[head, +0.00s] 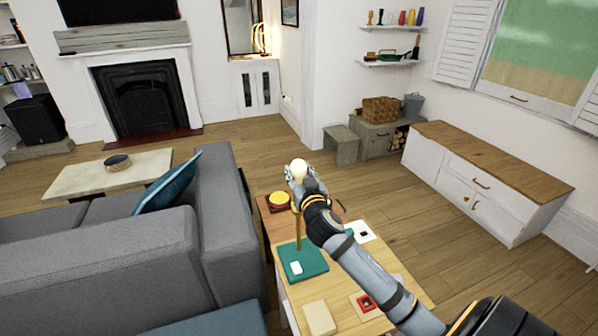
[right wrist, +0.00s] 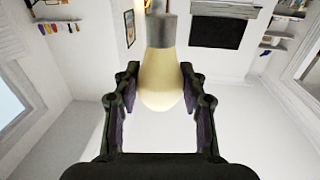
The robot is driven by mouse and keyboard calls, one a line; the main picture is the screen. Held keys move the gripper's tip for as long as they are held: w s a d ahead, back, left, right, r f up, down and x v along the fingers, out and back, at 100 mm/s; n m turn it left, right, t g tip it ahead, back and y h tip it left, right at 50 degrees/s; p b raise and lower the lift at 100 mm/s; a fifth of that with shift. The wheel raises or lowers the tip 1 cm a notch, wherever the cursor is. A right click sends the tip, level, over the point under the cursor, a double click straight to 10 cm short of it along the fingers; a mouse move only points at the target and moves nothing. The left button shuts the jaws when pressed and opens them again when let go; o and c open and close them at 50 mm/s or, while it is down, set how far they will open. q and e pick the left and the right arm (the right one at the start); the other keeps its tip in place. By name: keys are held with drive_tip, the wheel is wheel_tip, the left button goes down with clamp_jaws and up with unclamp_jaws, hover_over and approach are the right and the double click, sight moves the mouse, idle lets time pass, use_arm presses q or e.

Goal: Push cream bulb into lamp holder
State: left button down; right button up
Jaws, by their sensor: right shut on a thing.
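The cream bulb (head: 299,166) is at the tips of my right gripper (head: 298,177), above the far end of the wooden table. In the right wrist view the bulb (right wrist: 161,85) sits between the two fingers of the gripper (right wrist: 160,74), with a grey cylinder (right wrist: 161,30) at its narrow end. I cannot tell whether that cylinder is the bulb's cap or the lamp holder. The lamp's teal base (head: 311,260) stands on the table, with a brass pole (head: 298,232) rising from it. The pole's top is hidden behind my gripper and arm. My left gripper is out of view.
A grey sofa (head: 225,210) stands close on the left. Open floor lies to the right, before a white cabinet (head: 475,190).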

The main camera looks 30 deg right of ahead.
drive_tip(key=shift+f+b, duration=2)
drive_tip(key=shift+f, duration=0.6)
drive_tip(key=shift+f+b, duration=1.1)
drive_tip(key=shift+f, duration=0.1)
drive_tip(key=o, duration=1.3)
drive_tip(key=shift+o, duration=0.2)
drive_tip(key=shift+s+a+f, duration=0.1)
drive_tip(key=shift+s, duration=0.25)
drive_tip(key=v, duration=1.1)
drive_tip(key=shift+s+a, duration=0.1)
